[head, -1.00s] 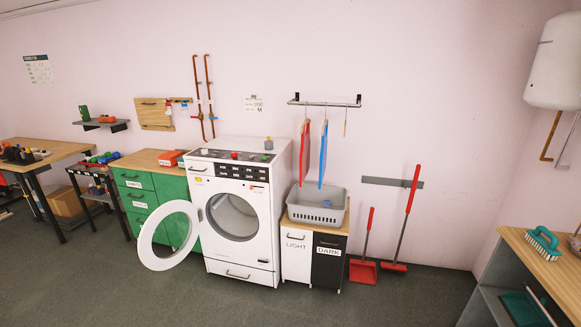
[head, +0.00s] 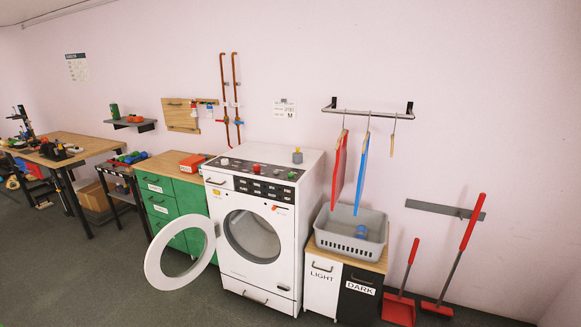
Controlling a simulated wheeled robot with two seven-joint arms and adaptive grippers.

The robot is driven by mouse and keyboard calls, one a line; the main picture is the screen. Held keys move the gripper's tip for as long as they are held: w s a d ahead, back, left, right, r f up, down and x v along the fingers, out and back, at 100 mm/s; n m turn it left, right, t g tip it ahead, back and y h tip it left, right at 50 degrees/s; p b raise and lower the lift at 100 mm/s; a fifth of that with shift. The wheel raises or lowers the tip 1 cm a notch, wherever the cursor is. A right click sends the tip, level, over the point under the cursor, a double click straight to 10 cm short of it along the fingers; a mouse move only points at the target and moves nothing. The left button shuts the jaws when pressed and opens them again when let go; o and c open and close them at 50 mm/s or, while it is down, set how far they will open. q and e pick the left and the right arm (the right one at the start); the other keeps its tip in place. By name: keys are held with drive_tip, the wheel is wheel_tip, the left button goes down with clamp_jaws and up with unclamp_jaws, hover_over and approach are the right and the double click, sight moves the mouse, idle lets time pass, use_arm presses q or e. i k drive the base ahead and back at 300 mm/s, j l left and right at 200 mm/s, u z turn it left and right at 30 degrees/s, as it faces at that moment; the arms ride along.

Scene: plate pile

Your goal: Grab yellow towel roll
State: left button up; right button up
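I cannot make out a yellow towel roll in the head view. Several small coloured items, blue, green and red, lie on top of a dark cart (head: 113,168) left of the green drawers; they are too small to tell what they are. Neither of my grippers is in view.
A white washing machine (head: 228,182) stands with its round door (head: 150,262) swung open to the left. Green drawers (head: 185,205) and a wooden workbench (head: 95,140) are further left. A grey basket (head: 335,240) sits on the laundry cabinet (head: 322,284). The grey floor (head: 90,285) in front is clear.

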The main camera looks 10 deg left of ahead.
sight(208, 157)
drive_tip(key=i+u, duration=0.3)
drive_tip(key=i, duration=0.15)
drive_tip(key=i+u, duration=0.25)
drive_tip(key=i, duration=0.2)
drive_tip(key=i+j+u, duration=0.1)
drive_tip(key=i+u, duration=0.35)
drive_tip(key=i, duration=0.75)
drive_tip(key=i+j+z, duration=0.15)
drive_tip(key=j+z, duration=0.15)
drive_tip(key=j, duration=0.75)
drive_tip(key=j+z, duration=0.35)
drive_tip(key=j, duration=0.7)
drive_tip(key=i+j+z, duration=0.15)
drive_tip(key=j, duration=0.4)
drive_tip(key=j+z, duration=0.2)
drive_tip(key=j, duration=0.35)
drive_tip(key=i+j+z, duration=0.1)
drive_tip(key=j, duration=0.25)
drive_tip(key=i+j+z, duration=0.1)
drive_tip(key=j, duration=0.25)
drive_tip(key=i+j+z, duration=0.1)
drive_tip(key=j, duration=0.25)
